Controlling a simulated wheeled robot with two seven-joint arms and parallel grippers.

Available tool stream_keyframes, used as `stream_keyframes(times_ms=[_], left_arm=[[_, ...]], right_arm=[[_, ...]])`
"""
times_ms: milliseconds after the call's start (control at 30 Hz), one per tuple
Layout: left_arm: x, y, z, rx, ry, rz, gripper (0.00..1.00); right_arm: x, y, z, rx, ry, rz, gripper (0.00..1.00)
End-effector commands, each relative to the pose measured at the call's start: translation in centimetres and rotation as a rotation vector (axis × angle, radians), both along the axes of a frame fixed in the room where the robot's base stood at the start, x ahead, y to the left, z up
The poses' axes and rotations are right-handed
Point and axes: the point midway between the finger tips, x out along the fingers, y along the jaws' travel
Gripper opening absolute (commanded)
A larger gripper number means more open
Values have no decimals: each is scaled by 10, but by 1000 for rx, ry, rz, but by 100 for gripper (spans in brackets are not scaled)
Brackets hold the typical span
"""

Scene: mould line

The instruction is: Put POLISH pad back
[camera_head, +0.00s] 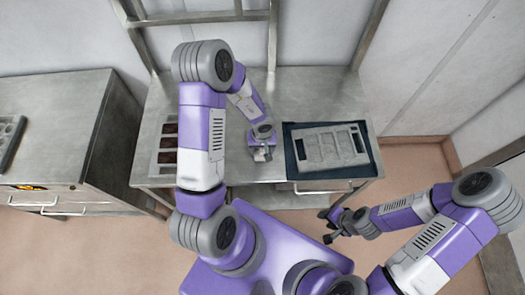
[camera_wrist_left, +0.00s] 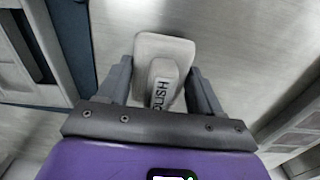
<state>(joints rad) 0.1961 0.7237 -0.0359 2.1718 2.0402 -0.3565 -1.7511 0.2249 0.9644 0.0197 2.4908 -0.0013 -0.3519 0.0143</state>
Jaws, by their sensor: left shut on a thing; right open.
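The POLISH pad (camera_wrist_left: 165,48) is a pale grey block with a raised grip that carries dark lettering, partly hidden, in the left wrist view. My left gripper (camera_wrist_left: 161,80) is shut on that grip, with a finger on each side. In the head view the left gripper (camera_head: 262,150) is over the middle of the steel bench, and the pad (camera_head: 261,157) shows only as a small pale patch under it. I cannot tell whether the pad touches the bench. My right gripper (camera_head: 333,226) is open and empty, in front of the bench.
A grey rack with dark reddish slots (camera_head: 166,157) lies on the bench's left, partly behind my left arm. A dark blue tray (camera_head: 291,160) holding a grey mould plate (camera_head: 330,147) is on the right. Bare steel bench (camera_head: 237,171) lies between them.

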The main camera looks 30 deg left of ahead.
Motion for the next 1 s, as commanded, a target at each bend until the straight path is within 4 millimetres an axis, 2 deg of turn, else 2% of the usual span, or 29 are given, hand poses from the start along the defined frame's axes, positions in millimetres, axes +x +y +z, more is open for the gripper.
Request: stream_keyframes(times_ms=[33,100,500,533,667,700,1000], left_arm=[[0,0,-10,2,2,-2,41],[0,-1,-15,1,1,-2,41],[0,0,-19,0,1,-1,41],[0,0,-19,1,1,-1,68],[0,0,-18,1,1,-1,88],[0,0,-18,1,1,-1,91],[0,0,-16,1,-1,0,91]], right_arm=[[0,0,-6,0,0,0,43],[0,0,-8,0,0,0,43],[0,0,-7,0,0,0,43],[0,0,-7,0,0,0,43],[0,0,-7,0,0,0,43],[0,0,-7,0,0,0,43],[0,0,-7,0,0,0,43]])
